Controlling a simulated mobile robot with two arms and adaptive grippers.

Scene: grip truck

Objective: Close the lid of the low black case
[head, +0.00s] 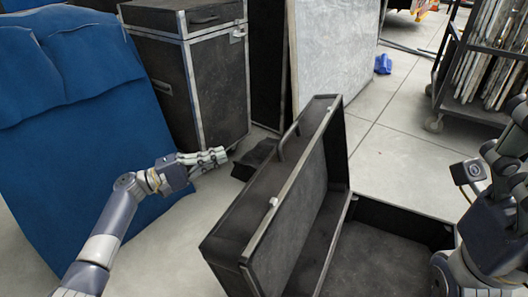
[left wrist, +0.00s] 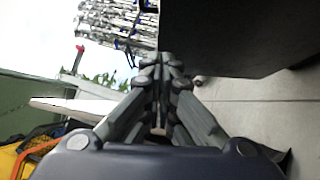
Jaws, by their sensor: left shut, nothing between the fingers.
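The low black case lies open on the floor in the head view. Its lid (head: 302,215) stands up steeply, with a handle and metal-edged rim, and its base (head: 385,265) lies open to the right of the lid. My left gripper (head: 224,156) is shut and empty, to the left of the lid and apart from it. Its closed fingers also show in the left wrist view (left wrist: 162,72), beside a large dark surface I cannot identify for sure. My right gripper is at the right edge, over the base's right side; its fingers are not clear.
A tall black flight case (head: 215,85) stands behind my left gripper. A blue-covered object (head: 85,130) stands at the left. A grey panel (head: 335,50) leans at the back. A wheeled rack (head: 485,60) stands at the upper right. Tiled floor (head: 400,165) is clear behind the base.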

